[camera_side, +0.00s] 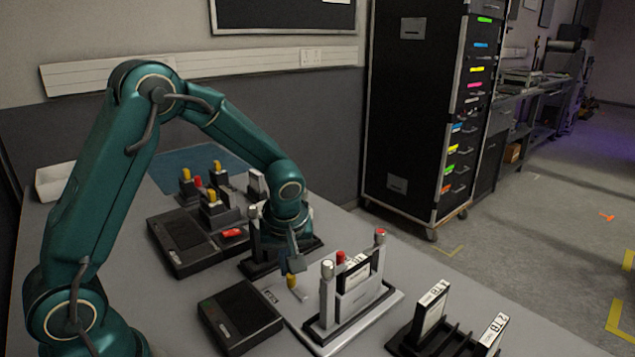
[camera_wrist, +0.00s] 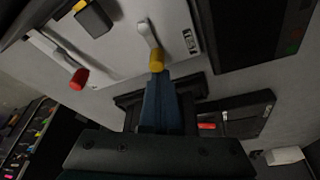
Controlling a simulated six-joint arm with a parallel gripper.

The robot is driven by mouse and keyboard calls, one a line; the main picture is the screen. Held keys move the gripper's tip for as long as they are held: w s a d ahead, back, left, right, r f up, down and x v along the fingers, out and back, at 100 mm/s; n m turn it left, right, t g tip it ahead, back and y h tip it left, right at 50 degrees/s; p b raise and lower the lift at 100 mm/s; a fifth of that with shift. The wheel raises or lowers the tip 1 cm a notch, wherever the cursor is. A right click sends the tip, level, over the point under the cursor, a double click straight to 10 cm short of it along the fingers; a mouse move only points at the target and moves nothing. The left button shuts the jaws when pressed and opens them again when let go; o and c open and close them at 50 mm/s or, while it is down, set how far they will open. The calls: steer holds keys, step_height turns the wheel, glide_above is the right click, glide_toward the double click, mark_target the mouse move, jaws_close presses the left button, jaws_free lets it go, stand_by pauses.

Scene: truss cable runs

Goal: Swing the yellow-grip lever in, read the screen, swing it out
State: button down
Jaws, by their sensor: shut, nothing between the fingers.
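The yellow-grip lever (camera_side: 292,281) stands at the left end of a pale base plate (camera_side: 387,310), beside a small printed label. In the wrist view its yellow grip (camera_wrist: 156,60) sits at the end of a short grey lever arm. My gripper (camera_side: 295,264) is shut and empty, pointing down just behind the yellow grip. In the wrist view its blue fingertips (camera_wrist: 158,82) lie right by the grip; I cannot tell whether they touch. A dark box (camera_side: 240,316) lies left of the plate; its top face looks dark and I can read nothing on it.
An upright frame holding a white-edged card (camera_side: 356,277) stands on the plate, with a red-grip lever (camera_wrist: 78,78) nearby. A black rack (camera_side: 450,340) with cards is at right. Another dark box (camera_side: 181,243) and yellow-topped fixtures (camera_side: 211,196) stand behind.

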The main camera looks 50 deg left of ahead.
steer(key=shift+s+n+g, duration=0.4)
steer(key=shift+n, duration=0.6)
steer(key=shift+s+d, duration=0.2)
steer(key=shift+s, duration=0.4)
stand_by(0.6)
steer(key=shift+w, duration=0.1)
steer(key=shift+w+d, duration=0.55)
steer(key=shift+d, duration=0.2)
steer(key=shift+y, duration=0.4)
steer(key=a, duration=0.5)
steer(key=shift+a+r, duration=0.1)
steer(key=shift+a, duration=0.2)
steer(key=w+v, duration=0.1)
steer(key=v, duration=0.9)
steer(key=shift+s, duration=0.45)
steer(key=shift+d, duration=0.1)
